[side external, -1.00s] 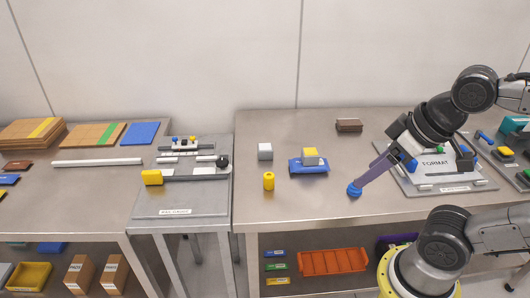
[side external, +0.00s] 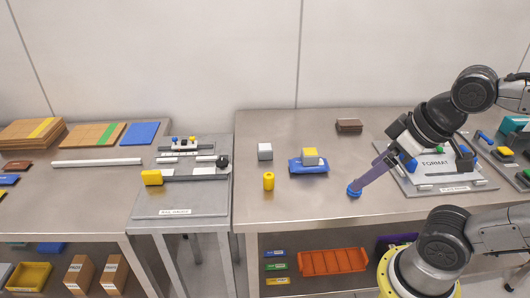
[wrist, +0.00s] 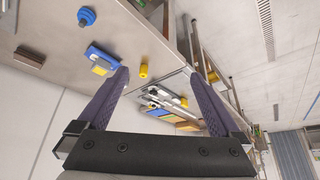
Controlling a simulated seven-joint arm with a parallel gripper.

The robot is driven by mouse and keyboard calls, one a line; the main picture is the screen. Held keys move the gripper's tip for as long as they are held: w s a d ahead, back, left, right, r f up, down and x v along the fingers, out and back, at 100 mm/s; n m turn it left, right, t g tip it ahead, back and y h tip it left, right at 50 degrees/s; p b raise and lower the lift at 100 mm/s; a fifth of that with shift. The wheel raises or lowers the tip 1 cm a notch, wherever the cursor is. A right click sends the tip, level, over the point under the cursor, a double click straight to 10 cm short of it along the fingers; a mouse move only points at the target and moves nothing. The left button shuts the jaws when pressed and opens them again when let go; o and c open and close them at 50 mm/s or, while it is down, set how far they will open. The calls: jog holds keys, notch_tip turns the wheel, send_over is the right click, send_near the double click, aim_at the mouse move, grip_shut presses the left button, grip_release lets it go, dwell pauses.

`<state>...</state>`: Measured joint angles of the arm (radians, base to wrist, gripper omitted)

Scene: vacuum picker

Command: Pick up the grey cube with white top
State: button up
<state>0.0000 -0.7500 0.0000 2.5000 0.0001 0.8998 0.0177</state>
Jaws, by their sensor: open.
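The grey cube with a white top (side external: 265,151) stands on the right-hand steel table, left of a blue block (side external: 309,167) that carries a grey cube with a yellow top (side external: 310,156). I cannot make out the white-topped cube in the wrist view; my left finger may hide it. My gripper (side external: 366,180) has long purple fingers and is well to the right of the cube. In the wrist view my gripper (wrist: 160,75) is open, with its fingers wide apart and nothing between them in its grasp.
A yellow cylinder (side external: 268,182) stands in front of the white-topped cube. A blue round piece (side external: 354,191) stands by my fingertip in the side view. A brown block (side external: 348,125) lies at the back. The FORMAT plate (side external: 455,180) is at the right. Steel around the cube is bare.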

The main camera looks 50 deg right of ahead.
jog(key=w+d+r+m+t+h, duration=0.1)
jog(key=w+d+r+m, duration=0.15)
jog(key=w+r, duration=0.35)
jog(key=w+d+r+m, duration=0.1)
jog(key=w+r+m, duration=0.2)
jog(key=w, duration=0.4)
jog(key=m+g+h, duration=0.2)
jog(key=m+g, duration=0.1)
send_over(265, 147)
jog(key=s+a, duration=0.1)
jog(key=a, duration=0.1)
notch_tip(265, 147, down, 27)
jog(key=shift+s+d+r, duration=0.1)
jog(key=shift+d+r, duration=0.05)
jog(key=shift+s+x, duration=0.15)
jog(key=shift+x, duration=1.35)
jog(key=shift+s+x, duration=0.15)
jog(key=shift+x, duration=1.35)
jog(key=shift+d, duration=0.15)
